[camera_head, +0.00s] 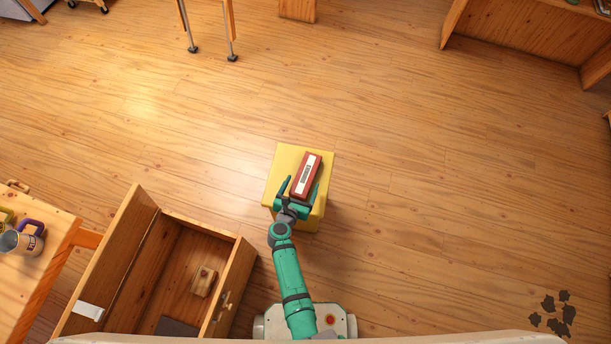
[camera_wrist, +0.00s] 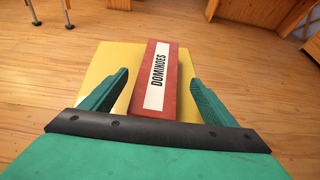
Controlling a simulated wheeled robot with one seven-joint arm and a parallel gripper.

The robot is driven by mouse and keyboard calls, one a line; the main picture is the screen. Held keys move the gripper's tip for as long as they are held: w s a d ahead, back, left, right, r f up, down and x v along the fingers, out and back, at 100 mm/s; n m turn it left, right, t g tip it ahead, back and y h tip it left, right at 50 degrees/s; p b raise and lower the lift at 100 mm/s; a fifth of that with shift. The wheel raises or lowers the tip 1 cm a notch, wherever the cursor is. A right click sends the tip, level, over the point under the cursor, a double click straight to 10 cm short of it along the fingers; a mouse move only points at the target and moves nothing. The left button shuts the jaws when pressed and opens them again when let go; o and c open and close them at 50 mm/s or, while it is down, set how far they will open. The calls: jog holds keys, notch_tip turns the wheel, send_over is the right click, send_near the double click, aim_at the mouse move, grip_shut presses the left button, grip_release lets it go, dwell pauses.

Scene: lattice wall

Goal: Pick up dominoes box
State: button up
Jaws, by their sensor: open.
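The dominoes box (camera_head: 307,174) is a long red box with a white label, lying on a yellow stand (camera_head: 283,166). In the wrist view the dominoes box (camera_wrist: 160,80) shows its "DOMINOES" label and extends away from me. My gripper (camera_head: 301,190) is open at the near end of the box. In the wrist view its green fingers (camera_wrist: 158,98) stand on either side of the box's near part, with gaps on both sides.
An open wooden drawer (camera_head: 239,287) with a small wooden block (camera_head: 203,281) inside lies to the left of my arm. A wooden table (camera_head: 40,272) with mugs (camera_head: 22,239) stands at far left. The floor right of and beyond the yellow stand is clear.

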aim_at(305, 176)
jog(key=shift+x, duration=3.55)
jog(key=shift+a, duration=0.1)
jog(key=shift+c, duration=0.6)
jog(key=c, duration=1.3)
